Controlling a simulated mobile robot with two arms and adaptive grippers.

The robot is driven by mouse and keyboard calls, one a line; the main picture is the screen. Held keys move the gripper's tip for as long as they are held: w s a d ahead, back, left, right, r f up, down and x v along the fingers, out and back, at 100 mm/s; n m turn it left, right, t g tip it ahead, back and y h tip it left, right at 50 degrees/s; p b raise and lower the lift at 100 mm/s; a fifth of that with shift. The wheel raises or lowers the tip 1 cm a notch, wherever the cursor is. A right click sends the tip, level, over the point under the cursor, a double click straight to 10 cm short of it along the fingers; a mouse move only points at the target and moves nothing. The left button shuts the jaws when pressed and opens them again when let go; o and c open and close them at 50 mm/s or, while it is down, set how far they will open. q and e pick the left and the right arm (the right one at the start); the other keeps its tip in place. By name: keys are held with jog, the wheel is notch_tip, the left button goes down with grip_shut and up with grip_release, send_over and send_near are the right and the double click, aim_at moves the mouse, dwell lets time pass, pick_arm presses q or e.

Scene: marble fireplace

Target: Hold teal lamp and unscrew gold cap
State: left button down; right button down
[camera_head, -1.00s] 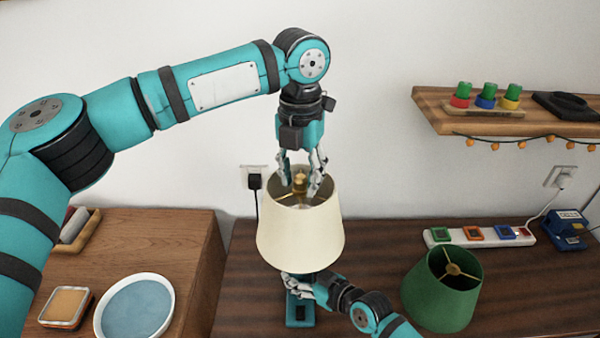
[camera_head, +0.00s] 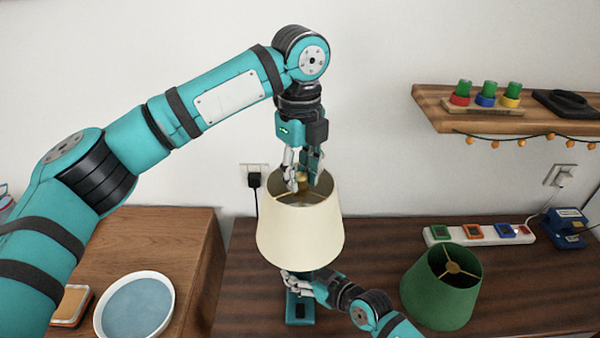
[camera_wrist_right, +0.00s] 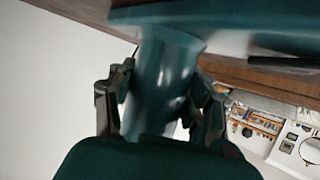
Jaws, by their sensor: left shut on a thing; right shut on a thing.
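The teal lamp stands upright on the dark wooden surface, with its teal base (camera_head: 299,308) low in the head view and a cream shade (camera_head: 300,238) above. My right gripper (camera_head: 312,284) is shut on the lamp's stem under the shade. The right wrist view shows the teal stem (camera_wrist_right: 162,85) between its fingers (camera_wrist_right: 160,105). My left gripper (camera_head: 304,178) reaches down into the shade's open top and is shut on the gold cap (camera_head: 303,182), which is mostly hidden by the fingers.
A green shade (camera_head: 442,288) stands to the right. Behind it lies a white power strip (camera_head: 478,235) with a blue device (camera_head: 566,228) beside it. A wooden shelf (camera_head: 520,112) juts from the wall. A blue-and-white dish (camera_head: 135,306) sits on the left cabinet.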

pick_arm(q)
jog(key=n, duration=1)
jog(key=shift+n, duration=0.3)
jog(key=n, duration=0.9)
jog(key=shift+n, duration=0.4)
jog(key=n, duration=0.5)
jog(key=shift+r, duration=0.1)
jog(key=n, duration=1.5)
jog(key=shift+w+r, duration=0.1)
jog(key=shift+r, duration=0.05)
